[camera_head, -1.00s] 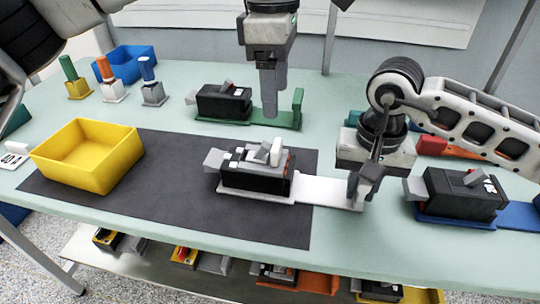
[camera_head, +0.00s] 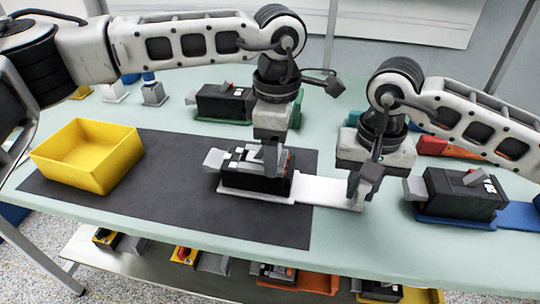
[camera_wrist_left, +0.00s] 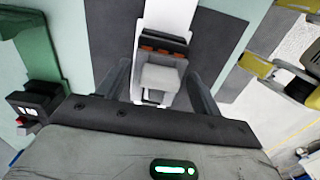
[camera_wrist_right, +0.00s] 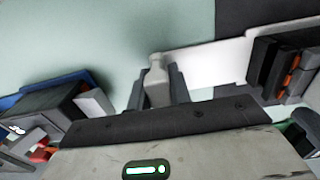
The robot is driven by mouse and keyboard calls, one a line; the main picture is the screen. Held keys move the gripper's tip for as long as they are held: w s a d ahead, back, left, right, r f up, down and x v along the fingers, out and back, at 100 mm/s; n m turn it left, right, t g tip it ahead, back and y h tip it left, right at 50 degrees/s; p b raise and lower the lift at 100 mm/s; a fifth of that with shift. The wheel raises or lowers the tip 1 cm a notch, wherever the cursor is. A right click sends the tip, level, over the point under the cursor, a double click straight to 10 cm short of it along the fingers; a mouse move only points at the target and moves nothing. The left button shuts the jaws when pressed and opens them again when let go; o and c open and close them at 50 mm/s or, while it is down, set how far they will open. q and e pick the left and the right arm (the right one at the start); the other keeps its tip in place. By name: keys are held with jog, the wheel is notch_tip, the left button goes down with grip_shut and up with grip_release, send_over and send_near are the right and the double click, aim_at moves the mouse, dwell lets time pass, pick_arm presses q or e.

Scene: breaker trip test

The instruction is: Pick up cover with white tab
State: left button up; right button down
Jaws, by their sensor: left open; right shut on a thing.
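The black breaker (camera_head: 255,182) sits on a white base plate (camera_head: 335,195) on the dark mat. A light grey cover piece with a white tab is on its top, mostly hidden by my left gripper (camera_head: 271,160) in the head view. In the left wrist view the pale cover piece (camera_wrist_left: 160,78) lies between the two open fingers, with the breaker's orange terminals beyond it. I cannot tell whether the fingers touch it. My right gripper (camera_head: 364,190) is shut on the pale upright post (camera_wrist_right: 157,82) at the right end of the white plate.
A yellow bin (camera_head: 88,155) stands on the left of the dark mat (camera_head: 180,205). A breaker on a green base (camera_head: 222,103) stands behind, close to my left arm. Another on a blue base (camera_head: 460,195) stands right of my right gripper. Lower shelf holds several more.

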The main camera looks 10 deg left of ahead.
pick_arm(q)
jog(key=c, duration=1.1)
jog(key=shift+c, duration=0.2)
notch_tip(320, 180, up, 11)
pick_arm(e)
jog(key=c, duration=1.2)
grip_release()
jog(key=shift+r, duration=0.1)
